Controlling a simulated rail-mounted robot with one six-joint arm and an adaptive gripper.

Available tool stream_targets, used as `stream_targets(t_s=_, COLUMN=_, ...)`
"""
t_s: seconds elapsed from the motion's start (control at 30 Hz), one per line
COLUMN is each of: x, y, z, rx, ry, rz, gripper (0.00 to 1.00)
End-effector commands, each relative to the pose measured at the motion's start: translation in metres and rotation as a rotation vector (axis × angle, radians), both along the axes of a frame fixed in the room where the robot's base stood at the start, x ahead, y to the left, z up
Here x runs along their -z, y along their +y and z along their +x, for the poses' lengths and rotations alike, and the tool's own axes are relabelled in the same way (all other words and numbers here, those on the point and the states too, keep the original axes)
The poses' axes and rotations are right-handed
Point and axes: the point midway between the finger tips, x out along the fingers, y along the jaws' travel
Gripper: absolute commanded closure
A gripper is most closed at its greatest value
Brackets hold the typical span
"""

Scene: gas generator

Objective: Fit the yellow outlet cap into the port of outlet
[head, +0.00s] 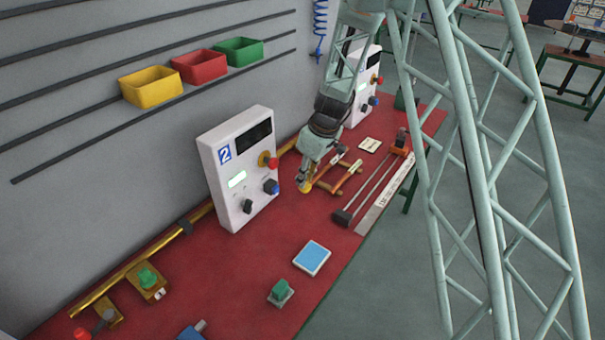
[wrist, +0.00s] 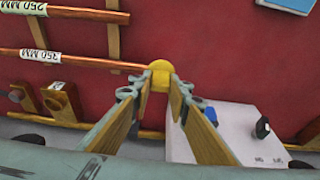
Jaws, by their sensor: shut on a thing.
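The yellow outlet cap (wrist: 160,72) is held between the fingertips of my gripper (wrist: 160,84) in the wrist view. In the head view the cap (head: 305,187) is a small yellow spot at the tip of my gripper (head: 307,180), above the red table in front of the white panel marked 2. The gripper is shut on the cap, and its fingers hide part of it. A brass pipe (head: 122,273) runs along the table's back edge.
The white panel (head: 225,190) with red, blue and black knobs stands close left of the gripper. Copper rods labelled 250 MM (wrist: 75,13) and 350 MM (wrist: 90,60) lie nearby. A blue pad (head: 312,258) and a green-topped block (head: 280,292) stand nearer the front.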

Motion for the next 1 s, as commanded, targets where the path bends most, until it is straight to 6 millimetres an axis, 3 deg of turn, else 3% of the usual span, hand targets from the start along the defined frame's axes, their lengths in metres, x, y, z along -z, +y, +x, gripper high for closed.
stream_targets(t_s=0.3, x=-0.002, y=-0.005, z=-0.017, rx=0.0, ry=0.001, rz=0.001, gripper=0.94)
stream_targets(t_s=1.0, x=-0.002, y=-0.005, z=-0.018, rx=0.0, ry=0.0, rz=0.0, gripper=0.94)
